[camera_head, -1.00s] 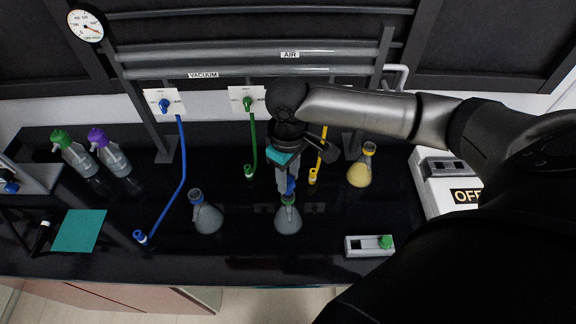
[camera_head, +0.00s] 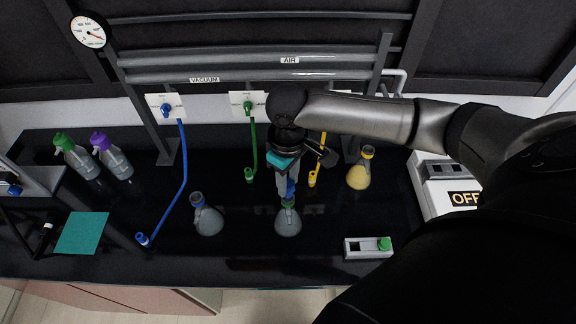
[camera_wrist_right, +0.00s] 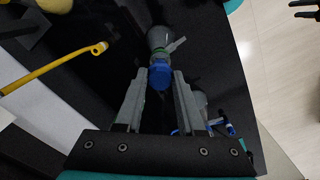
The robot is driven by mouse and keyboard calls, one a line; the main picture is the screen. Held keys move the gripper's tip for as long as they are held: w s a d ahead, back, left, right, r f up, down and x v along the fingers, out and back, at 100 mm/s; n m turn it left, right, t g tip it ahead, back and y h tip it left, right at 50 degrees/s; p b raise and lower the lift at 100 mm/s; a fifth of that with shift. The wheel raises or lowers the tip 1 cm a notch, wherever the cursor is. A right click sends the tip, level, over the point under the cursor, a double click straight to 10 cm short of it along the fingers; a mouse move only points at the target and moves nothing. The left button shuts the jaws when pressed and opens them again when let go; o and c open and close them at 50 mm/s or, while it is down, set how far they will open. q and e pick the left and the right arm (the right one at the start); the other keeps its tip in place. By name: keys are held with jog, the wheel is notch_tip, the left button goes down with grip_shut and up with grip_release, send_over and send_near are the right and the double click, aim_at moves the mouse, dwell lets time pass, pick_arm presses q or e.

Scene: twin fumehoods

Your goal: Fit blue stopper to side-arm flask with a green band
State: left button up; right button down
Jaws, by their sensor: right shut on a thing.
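My right gripper (camera_head: 288,187) is shut on the blue stopper (camera_wrist_right: 160,74), which sits between its fingertips in the right wrist view. In the head view the stopper (camera_head: 291,188) is directly over the neck of the side-arm flask with a green band (camera_head: 288,223). This grey flask stands upright on the black bench, and its body shows beyond the stopper in the right wrist view (camera_wrist_right: 160,38). The stopper overlaps the mouth, so I cannot tell whether it is seated or just above. My left gripper is not in view.
A similar flask with a blue band (camera_head: 208,221) stands to the left. A yellow-filled flask (camera_head: 359,177) is to the right. Blue (camera_head: 183,180), green (camera_head: 254,145) and yellow hoses hang behind. A switch box (camera_head: 367,248) lies front right. Two bottles and a teal mat (camera_head: 82,233) are at left.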

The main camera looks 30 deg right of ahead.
aim_at(288, 183)
dwell(0.5)
jog(key=shift+f+b, duration=0.3)
jog(key=shift+f, duration=1.65)
jog(key=shift+c, duration=2.2)
grip_release()
jog(key=shift+r, duration=0.1)
notch_tip(288, 183, up, 15)
